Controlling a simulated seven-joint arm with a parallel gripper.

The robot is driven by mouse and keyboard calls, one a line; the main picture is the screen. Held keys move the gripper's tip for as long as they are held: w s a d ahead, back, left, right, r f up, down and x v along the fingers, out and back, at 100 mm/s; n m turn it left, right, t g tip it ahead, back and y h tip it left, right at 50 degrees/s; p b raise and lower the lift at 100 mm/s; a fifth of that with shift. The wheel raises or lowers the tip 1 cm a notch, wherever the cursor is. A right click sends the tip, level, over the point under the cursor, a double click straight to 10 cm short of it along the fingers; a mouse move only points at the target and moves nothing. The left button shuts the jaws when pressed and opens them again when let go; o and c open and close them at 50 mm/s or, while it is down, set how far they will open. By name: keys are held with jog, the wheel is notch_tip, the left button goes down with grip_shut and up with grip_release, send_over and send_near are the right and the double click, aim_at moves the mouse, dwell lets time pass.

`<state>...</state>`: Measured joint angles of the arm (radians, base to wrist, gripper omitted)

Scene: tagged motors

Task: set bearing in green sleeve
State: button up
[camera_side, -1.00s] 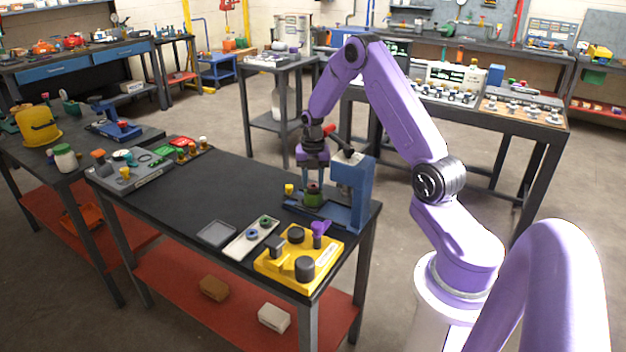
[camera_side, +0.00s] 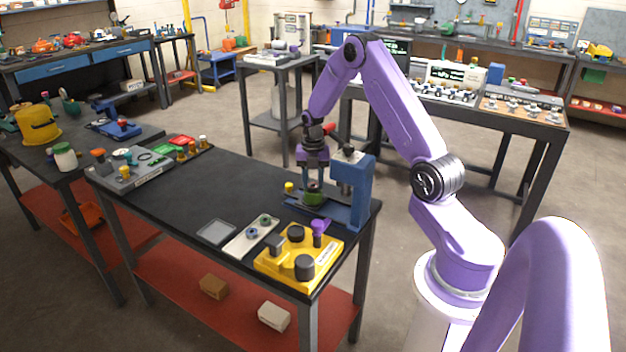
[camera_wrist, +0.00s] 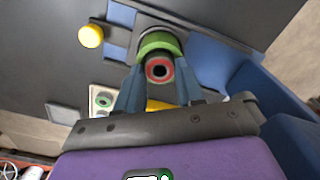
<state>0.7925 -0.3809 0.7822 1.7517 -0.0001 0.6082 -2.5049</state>
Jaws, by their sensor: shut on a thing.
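The green sleeve (camera_side: 315,198) stands upright on the low base of the blue press (camera_side: 360,192). In the wrist view the sleeve (camera_wrist: 152,42) is a green ring just beyond my fingertips. My gripper (camera_side: 313,186) points down over the sleeve. In the wrist view my gripper (camera_wrist: 158,78) is shut on the bearing (camera_wrist: 158,69), a dark ring with a red band and a dark bore. The bearing overlaps the sleeve in that view. I cannot tell whether it touches the sleeve or sits in its mouth.
The press column rises close to the right of my gripper. A yellow knob (camera_side: 289,187) is left of the sleeve. A yellow fixture (camera_side: 297,262), a pale tray with rings (camera_side: 250,240) and a grey tray (camera_side: 216,232) lie in front. The bench's middle left is clear.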

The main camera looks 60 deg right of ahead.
jog(key=o, duration=1)
jog(key=shift+r, duration=0.1)
jog(key=shift+r, duration=3.25)
jog(key=s+a+r+m, duration=0.2)
jog(key=a, duration=0.6)
jog(key=s+a+r+m, duration=0.1)
jog(key=s+a+r, duration=0.15)
jog(key=a, duration=0.45)
jog(key=s+a+r+m, duration=0.2)
jog(key=a+r, duration=0.1)
jog(key=a, duration=0.5)
jog(key=s+a+r+m, duration=0.1)
jog(key=s+a+m, duration=0.1)
jog(key=s, duration=0.5)
jog(key=s+a+m, duration=0.2)
jog(key=s+a, duration=0.1)
jog(key=s, duration=0.5)
jog(key=s+a+r+m, duration=0.1)
jog(key=s+a+m, duration=0.1)
jog(key=s, duration=0.6)
jog(key=shift+s+a+r, duration=0.1)
jog(key=shift+a+r, duration=0.2)
jog(key=shift+a, duration=0.1)
